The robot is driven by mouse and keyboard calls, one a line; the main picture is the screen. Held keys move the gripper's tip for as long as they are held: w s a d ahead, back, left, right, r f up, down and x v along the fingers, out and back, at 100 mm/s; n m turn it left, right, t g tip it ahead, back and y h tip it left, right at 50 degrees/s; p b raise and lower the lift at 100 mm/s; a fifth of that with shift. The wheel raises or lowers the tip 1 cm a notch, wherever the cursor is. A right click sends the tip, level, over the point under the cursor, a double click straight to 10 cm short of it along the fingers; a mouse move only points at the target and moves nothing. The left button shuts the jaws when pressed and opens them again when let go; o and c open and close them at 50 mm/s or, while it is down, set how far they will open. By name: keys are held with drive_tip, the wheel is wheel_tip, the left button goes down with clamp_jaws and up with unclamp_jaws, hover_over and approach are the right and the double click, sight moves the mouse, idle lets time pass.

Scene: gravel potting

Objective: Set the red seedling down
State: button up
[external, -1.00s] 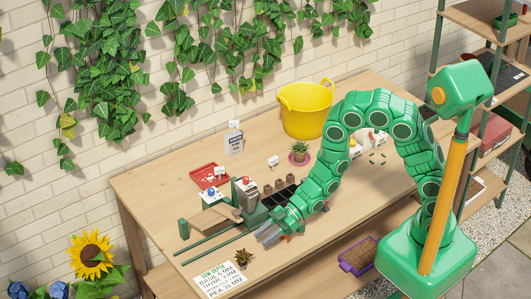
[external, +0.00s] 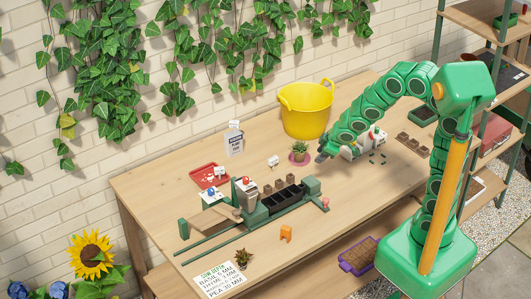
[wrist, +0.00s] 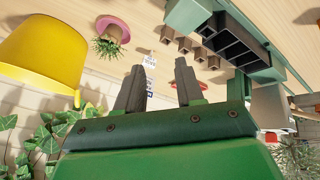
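My gripper (external: 325,153) is over the table near the pink-potted plant in the external view. In the wrist view its two grey fingers (wrist: 158,88) are apart with nothing between them. I cannot make out a plant that is clearly the red seedling. Several small brown pots (external: 279,183) stand in a row behind the black-celled tray (external: 270,207); the tray also shows in the wrist view (wrist: 232,40). A small red piece (external: 325,202) shows at the right end of the green rig around the tray. An orange piece (external: 286,233) stands on the table in front.
A yellow tub (external: 306,112) stands at the back. The potted plant (external: 301,150) is on a pink saucer, close to my gripper. A dark spiky plant (external: 242,257) and a printed sheet (external: 221,281) lie near the front edge. More brown pots (external: 412,142) are at the right.

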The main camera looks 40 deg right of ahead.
drive_tip(key=s+d+r+m+g+h, duration=0.3)
drive_tip(key=s+d+r+m, duration=0.2)
drive_tip(key=s+d, duration=0.75)
drive_tip(key=s+r+m+g, duration=0.1)
drive_tip(key=s+r+g, duration=0.1)
drive_tip(key=s, duration=0.7)
drive_tip(key=s+d+r+m+g+y, duration=0.1)
drive_tip(key=s+r+m+g, duration=0.1)
drive_tip(key=s, duration=0.7)
drive_tip(key=shift+r+m+g+y, duration=0.3)
drive_tip(key=shift+r+g, duration=0.15)
drive_tip(key=shift+g, duration=0.05)
drive_tip(key=shift+d, duration=0.1)
